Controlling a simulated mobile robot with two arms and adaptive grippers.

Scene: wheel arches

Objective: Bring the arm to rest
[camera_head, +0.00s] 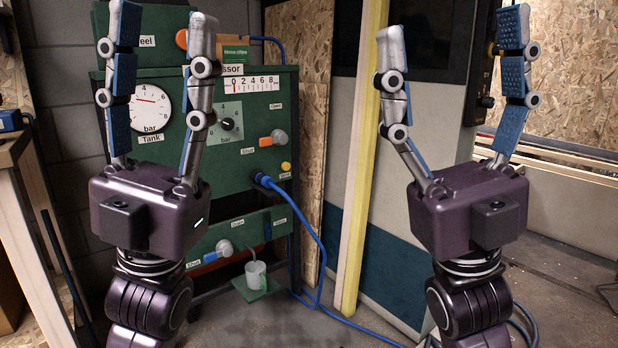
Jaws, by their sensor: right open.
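My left gripper (160,35) points upward at the left, in front of the green panel, with its two blue-padded fingers spread apart and nothing between them. My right gripper (453,30) points upward at the right, in front of the wall and a dark panel. Its fingers are also spread wide and empty. Both dark purple wrists show below the fingers, and the two grippers are well apart from each other.
A green compressor panel (240,100) with a tank gauge (150,108) and valve knobs stands behind my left gripper. A blue hose (318,250) runs down to the floor. A yellow post (358,190) stands between the grippers. A wooden bench (15,150) is at left.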

